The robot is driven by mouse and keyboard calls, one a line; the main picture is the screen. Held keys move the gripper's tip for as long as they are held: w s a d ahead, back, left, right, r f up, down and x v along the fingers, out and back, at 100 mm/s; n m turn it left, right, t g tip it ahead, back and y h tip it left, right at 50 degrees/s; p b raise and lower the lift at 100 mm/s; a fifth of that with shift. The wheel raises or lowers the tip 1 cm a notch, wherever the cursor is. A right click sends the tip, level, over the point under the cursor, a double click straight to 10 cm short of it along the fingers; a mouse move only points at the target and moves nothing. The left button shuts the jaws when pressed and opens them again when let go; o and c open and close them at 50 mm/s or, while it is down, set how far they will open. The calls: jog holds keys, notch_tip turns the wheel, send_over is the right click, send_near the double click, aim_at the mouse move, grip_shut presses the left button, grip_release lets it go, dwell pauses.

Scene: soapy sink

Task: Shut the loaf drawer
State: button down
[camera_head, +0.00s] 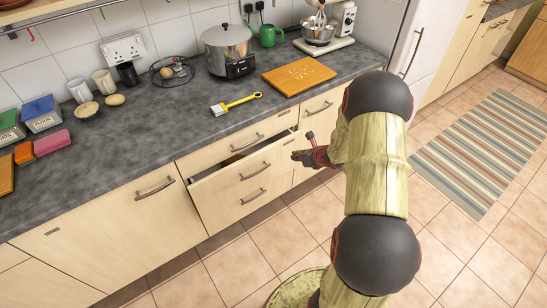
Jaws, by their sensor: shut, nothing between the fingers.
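The loaf drawer (222,187) is a pale wood drawer in the middle of the counter front, with a bar handle (255,171). It stands partly open, its front out from the cabinet, with a dark gap along its top. Something brown shows inside it (232,159), too small to make out. My gripper (298,156) is shut and empty, just off the right end of the drawer front. I cannot tell whether it touches the front.
A drawer above (238,145) and one below (245,202) look closed. The grey worktop (165,135) overhangs them, holding a yellow brush (236,104) and an orange board (298,75). Tiled floor (270,240) lies clear in front. A striped rug (488,150) is at right.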

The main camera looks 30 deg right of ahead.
aim_at(275, 144)
jog(key=shift+w+r+b+x, duration=0.3)
jog(key=shift+b+x, duration=0.4)
jog(key=shift+x, duration=1.45)
jog(key=shift+w+r+b+x, duration=0.35)
jog(key=shift+b+x, duration=0.35)
jog(key=shift+x, duration=1.45)
jog(key=shift+w+r+b+x, duration=0.3)
jog(key=shift+b+x, duration=0.4)
jog(key=shift+x, duration=1.45)
jog(key=w, duration=0.5)
jog(key=shift+w+a, duration=0.1)
jog(key=shift+a, duration=0.05)
jog(key=shift+w+r, duration=0.1)
jog(key=shift+w, duration=0.05)
